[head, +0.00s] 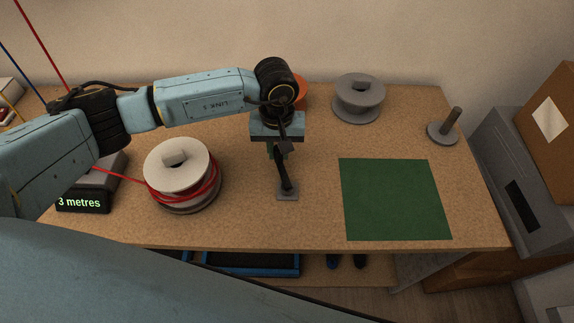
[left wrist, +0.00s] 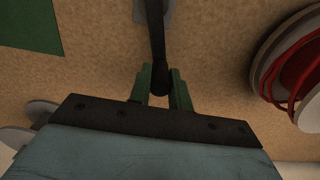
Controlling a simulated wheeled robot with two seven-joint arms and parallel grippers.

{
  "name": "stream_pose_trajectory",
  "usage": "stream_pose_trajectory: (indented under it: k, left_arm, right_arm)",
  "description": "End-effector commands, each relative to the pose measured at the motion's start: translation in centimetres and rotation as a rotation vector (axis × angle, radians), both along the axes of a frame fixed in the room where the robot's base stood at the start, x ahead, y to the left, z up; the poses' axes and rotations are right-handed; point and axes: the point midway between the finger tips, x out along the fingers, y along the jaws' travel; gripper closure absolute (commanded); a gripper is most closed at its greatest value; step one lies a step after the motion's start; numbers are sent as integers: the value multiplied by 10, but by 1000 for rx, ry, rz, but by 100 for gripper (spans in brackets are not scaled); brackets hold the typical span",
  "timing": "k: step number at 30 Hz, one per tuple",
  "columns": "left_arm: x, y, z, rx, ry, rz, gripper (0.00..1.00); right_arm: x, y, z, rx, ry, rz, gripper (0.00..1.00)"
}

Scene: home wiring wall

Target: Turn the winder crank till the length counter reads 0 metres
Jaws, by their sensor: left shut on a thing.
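The winder crank (head: 285,178) is a dark arm rising from a small grey base plate (head: 287,196) on the workbench. My left gripper (head: 277,150) comes down over the crank's upper end. In the left wrist view, the green fingers of the gripper (left wrist: 163,90) are shut around the crank handle (left wrist: 161,78). The length counter (head: 82,202) at the left reads "3 metres" in green. A white-topped spool (head: 178,172) with red cable stands between counter and crank; the red cable runs left from it. My right gripper is not in view.
A green mat (head: 394,199) lies right of the crank. Behind it are an empty grey spool (head: 358,98) and a grey stand with an upright peg (head: 444,128). An orange item (head: 301,92) is partly hidden behind my left arm. Boxes (head: 535,165) stand beyond the right edge.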

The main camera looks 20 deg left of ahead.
Motion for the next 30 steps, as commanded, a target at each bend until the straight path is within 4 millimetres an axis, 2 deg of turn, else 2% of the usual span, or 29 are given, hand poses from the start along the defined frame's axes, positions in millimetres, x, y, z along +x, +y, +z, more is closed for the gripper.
stream_pose_trajectory:
  k: [9, 18, 30]
  left_arm:
    - [-2, 1, -1, 1, 3, -1, 100]
    - [-16, 15, -1, 2, 5, 0, 100]
    - [-19, 17, -1, 1, 4, -1, 100]
  right_arm:
    - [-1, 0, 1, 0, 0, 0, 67]
    - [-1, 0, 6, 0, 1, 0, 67]
    - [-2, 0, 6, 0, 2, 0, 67]
